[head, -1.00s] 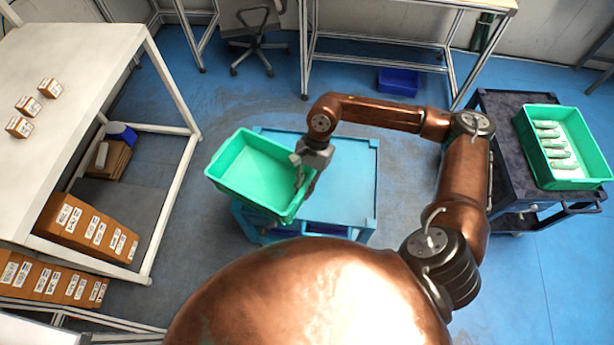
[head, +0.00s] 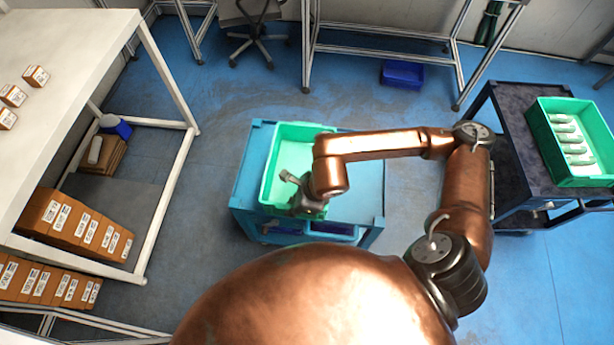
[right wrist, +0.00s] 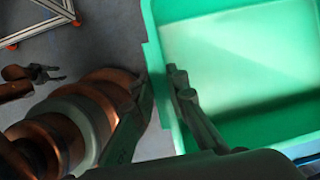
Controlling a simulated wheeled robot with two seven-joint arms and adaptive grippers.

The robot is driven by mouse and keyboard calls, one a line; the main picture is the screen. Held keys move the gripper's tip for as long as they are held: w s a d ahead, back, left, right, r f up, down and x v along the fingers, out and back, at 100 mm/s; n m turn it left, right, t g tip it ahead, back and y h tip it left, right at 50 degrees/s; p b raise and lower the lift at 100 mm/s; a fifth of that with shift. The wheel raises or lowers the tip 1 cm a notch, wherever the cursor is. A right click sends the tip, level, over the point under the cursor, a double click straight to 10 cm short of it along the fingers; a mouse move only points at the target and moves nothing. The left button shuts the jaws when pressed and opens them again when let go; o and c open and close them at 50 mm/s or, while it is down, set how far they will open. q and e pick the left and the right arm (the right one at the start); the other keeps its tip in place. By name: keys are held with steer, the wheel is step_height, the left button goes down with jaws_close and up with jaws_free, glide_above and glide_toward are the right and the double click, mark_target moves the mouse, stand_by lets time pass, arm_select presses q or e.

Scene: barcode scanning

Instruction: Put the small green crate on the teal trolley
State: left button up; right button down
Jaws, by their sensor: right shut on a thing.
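The small green crate (head: 298,143) is over the left part of the teal trolley (head: 372,190) in the head view. It looks about level and lined up with the trolley's sides; whether its base touches the top cannot be told. My right gripper (head: 303,203) is shut on the crate's near wall. The right wrist view shows its fingers (right wrist: 166,95) on either side of the rim of the empty crate (right wrist: 240,50). A small dark gripper on a copper link, seemingly my left gripper (right wrist: 35,74), shows at the left there; its jaw state is unclear.
A dark cart (head: 508,130) at the right bears another green crate (head: 543,133) with several pale items. A white table (head: 60,60) with small boxes stands at the left, with brown boxes (head: 75,220) below. A blue bin (head: 402,74) lies on the floor behind.

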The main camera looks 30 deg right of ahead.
steer(key=w+d+f, duration=0.1)
steer(key=w, duration=0.1)
steer(key=w+d+f, duration=0.1)
steer(key=w+d, duration=0.1)
steer(key=w+d+f, duration=0.1)
steer(key=w, duration=0.1)
steer(key=shift+w+d+f+b, duration=0.25)
steer(key=shift+d+f+b, duration=0.05)
steer(key=shift+d+b, duration=0.1)
steer(key=w+f, duration=0.1)
steer(key=w+d+f, duration=0.1)
steer(key=f, duration=0.1)
steer(key=w+d+f+b, duration=0.1)
steer(key=shift+w+f, duration=0.15)
steer(key=shift+f, duration=0.15)
steer(key=shift+w+d+f, duration=0.2)
steer(key=shift+f, duration=0.1)
steer(key=f, duration=0.2)
steer(key=f+b, duration=0.1)
steer(key=shift+w+d+f, duration=0.15)
steer(key=shift+w+f, duration=0.1)
steer(key=shift+f, duration=0.1)
steer(key=c, duration=1.9)
jaws_free()
steer(key=shift+s+r, duration=0.1)
steer(key=p+v, duration=0.2)
steer(key=v, duration=0.9)
steer(key=shift+d+r, duration=0.1)
steer(key=shift+r, duration=0.3)
